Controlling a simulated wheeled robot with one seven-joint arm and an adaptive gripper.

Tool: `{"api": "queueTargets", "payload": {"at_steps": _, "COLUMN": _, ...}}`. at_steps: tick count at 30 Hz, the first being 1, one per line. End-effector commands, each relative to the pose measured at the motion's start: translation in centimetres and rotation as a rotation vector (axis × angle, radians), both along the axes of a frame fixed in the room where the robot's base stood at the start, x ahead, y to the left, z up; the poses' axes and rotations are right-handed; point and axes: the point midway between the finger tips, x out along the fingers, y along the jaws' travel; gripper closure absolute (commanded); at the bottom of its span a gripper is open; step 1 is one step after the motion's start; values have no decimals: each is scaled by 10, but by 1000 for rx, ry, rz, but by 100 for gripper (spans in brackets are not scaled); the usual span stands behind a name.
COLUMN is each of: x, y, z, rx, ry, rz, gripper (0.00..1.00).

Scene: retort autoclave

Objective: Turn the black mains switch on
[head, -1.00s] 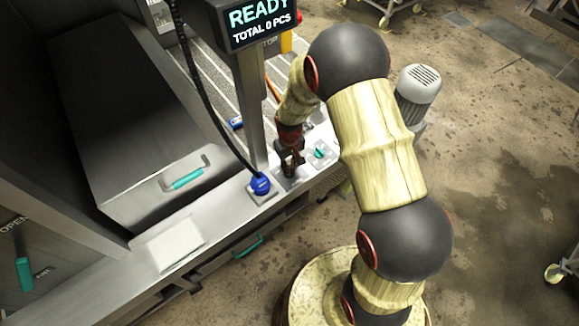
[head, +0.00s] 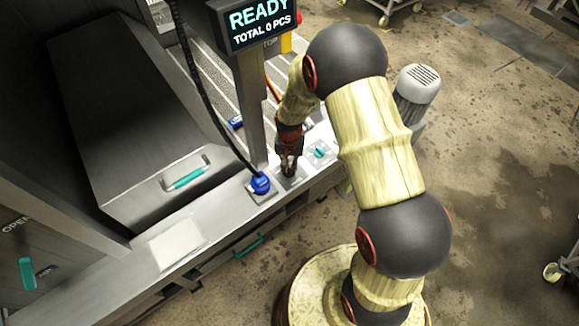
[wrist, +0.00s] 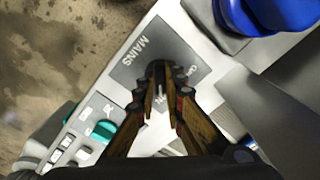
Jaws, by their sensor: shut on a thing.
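The mains switch sits on a dark plate (wrist: 140,52) lettered MAINS, on the metal ledge. In the wrist view my gripper (wrist: 160,78) has its fingertips closed together over the middle of this plate, shut on the black switch. The fingers mostly hide the switch, so its exact angle cannot be told. Part of an ON mark shows between the fingers. In the head view my gripper (head: 289,163) points down at the ledge, between the blue plug and a teal knob.
A blue plug (head: 260,183) with a black cable stands close to the left of my gripper. A teal knob (head: 320,152) on a light panel lies close to the right. A display post (head: 250,105) rises just behind. Open floor lies right of the ledge.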

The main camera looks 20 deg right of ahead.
Motion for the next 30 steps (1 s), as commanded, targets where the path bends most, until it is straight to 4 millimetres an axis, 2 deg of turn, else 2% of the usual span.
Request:
{"api": "queueTargets", "payload": {"at_steps": 14, "x": 1, "y": 0, "z": 0, "rx": 0, "ry": -1, "rz": -12, "gripper": 100}}
{"api": "queueTargets", "payload": {"at_steps": 15, "x": 1, "y": 0, "z": 0, "rx": 0, "ry": -1, "rz": -12, "gripper": 87}}
{"api": "queueTargets", "payload": {"at_steps": 21, "x": 0, "y": 0, "z": 0, "rx": 0, "ry": -1, "rz": -11, "gripper": 76}}
{"api": "queueTargets", "payload": {"at_steps": 24, "x": 0, "y": 0, "z": 0, "rx": 0, "ry": 0, "rz": -11, "gripper": 71}}
{"api": "queueTargets", "payload": {"at_steps": 30, "x": 0, "y": 0, "z": 0, "rx": 0, "ry": 0, "rz": -10, "gripper": 71}}
